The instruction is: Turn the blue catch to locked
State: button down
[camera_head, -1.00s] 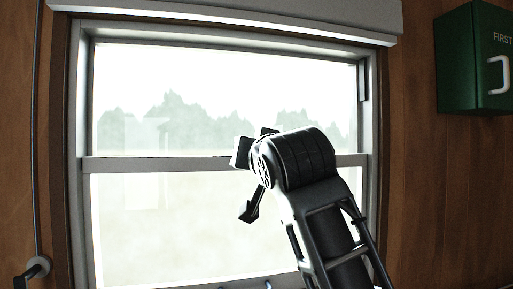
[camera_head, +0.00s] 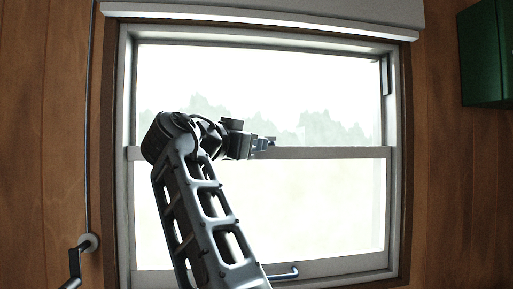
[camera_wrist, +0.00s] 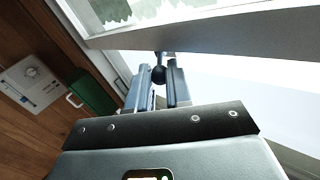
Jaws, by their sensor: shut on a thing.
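The catch sits on the window's middle rail (camera_head: 330,153). In the wrist view a dark rounded knob of the catch (camera_wrist: 158,75) shows between my two fingers, with a bluish-grey part just beyond it against the rail. My gripper (camera_head: 264,143) points right along the rail in the head view, near its middle. In the wrist view my gripper (camera_wrist: 161,82) is shut on the catch, a finger on each side of the knob. The fingers hide most of the catch, and its turn angle cannot be told.
A blue handle (camera_head: 285,272) is on the lower sash. A crank handle (camera_head: 82,254) hangs at left. A green first-aid box (camera_head: 487,55) is on the right wall. The wrist view also shows a pale wall panel (camera_wrist: 32,84). A roller blind box (camera_head: 260,14) tops the window.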

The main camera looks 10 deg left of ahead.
jog(key=shift+w+a+m+h, duration=0.1)
jog(key=shift+m+h, duration=0.2)
jog(key=shift+h, duration=0.1)
jog(key=c, duration=1.3)
grip_release()
jog(key=shift+b+v, duration=1.05)
jog(key=shift+v, duration=2.8)
jog(key=shift+a+r, duration=0.1)
